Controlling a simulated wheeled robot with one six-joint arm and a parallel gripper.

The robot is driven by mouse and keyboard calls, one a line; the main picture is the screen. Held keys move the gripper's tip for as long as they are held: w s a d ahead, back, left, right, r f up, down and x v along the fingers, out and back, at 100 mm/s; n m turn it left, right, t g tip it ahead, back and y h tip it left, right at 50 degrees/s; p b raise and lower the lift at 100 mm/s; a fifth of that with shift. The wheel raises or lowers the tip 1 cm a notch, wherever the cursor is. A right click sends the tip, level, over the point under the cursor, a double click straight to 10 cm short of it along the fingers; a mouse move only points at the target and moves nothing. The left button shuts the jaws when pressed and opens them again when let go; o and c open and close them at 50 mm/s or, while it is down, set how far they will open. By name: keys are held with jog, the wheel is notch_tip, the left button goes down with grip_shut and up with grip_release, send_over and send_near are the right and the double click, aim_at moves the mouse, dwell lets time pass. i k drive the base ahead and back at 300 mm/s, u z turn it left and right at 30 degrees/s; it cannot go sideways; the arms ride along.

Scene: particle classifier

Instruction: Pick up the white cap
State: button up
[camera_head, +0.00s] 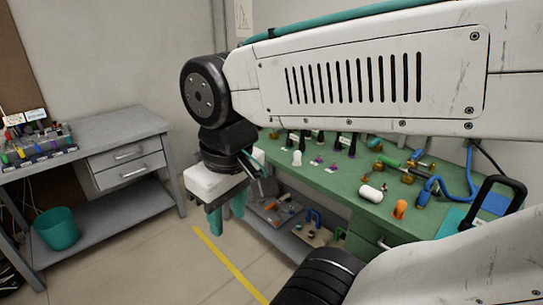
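A small white upright piece (297,158), possibly the white cap, stands on the green bench top (340,183). A larger white cylinder (371,193) lies on its side nearer the bench's front edge; I cannot tell for sure which is the cap. My gripper (226,214) hangs pointing down to the left of the bench, in front of its edge and over the floor. Its two teal fingers are apart with nothing visible between them. It is well away from both white pieces. My arm covers the back of the bench.
Purple, black, brass and orange parts (400,208) and a blue hose (440,185) lie on the bench. A lower shelf (290,222) holds tools. A grey table (110,135) with drawers and a teal bin (56,229) stand at left. The floor between is clear.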

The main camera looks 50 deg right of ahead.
aim_at(297, 154)
jog(key=z, duration=0.05)
jog(key=i, duration=0.7)
jog(key=z, duration=0.65)
jog(key=i, duration=0.55)
jog(key=z, duration=0.35)
